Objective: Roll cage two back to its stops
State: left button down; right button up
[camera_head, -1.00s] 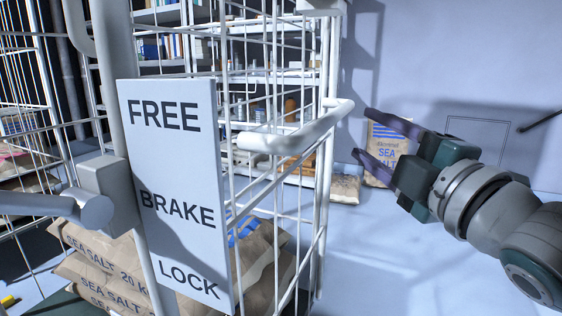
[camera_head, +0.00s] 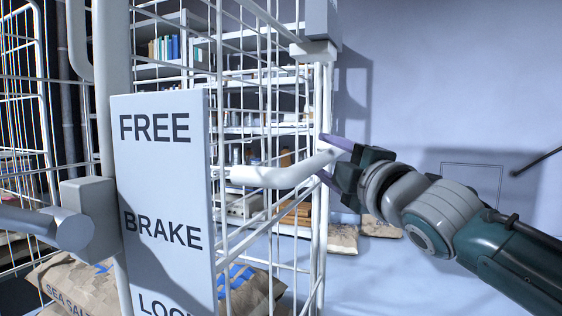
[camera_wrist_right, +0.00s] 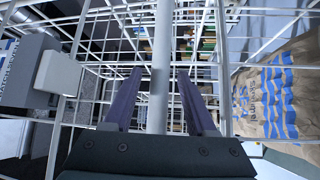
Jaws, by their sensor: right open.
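A white wire roll cage (camera_head: 272,120) stands close in front of me and fills the middle of the head view; no number shows on it. A white handle bar (camera_head: 268,177) sticks out from its near side. My right gripper (camera_head: 329,158) is open at the right end of this bar. In the right wrist view my right gripper (camera_wrist_right: 158,88) has a pale bar (camera_wrist_right: 160,60) running between its two purple fingers, with gaps on both sides. A plate (camera_head: 165,200) reading FREE, BRAKE and LOCK hangs at the cage's left, beside a grey lever (camera_head: 40,222). My left gripper is out of view.
Salt sacks (camera_head: 82,285) lie low in the cage; another sack (camera_wrist_right: 282,92) shows at right in the wrist view. Sacks (camera_head: 343,238) sit on the floor by the wall. Shelves (camera_head: 245,95) stand behind. The floor at right (camera_head: 390,285) is clear.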

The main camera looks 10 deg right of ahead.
grip_shut()
dwell(0.5)
dwell(0.9)
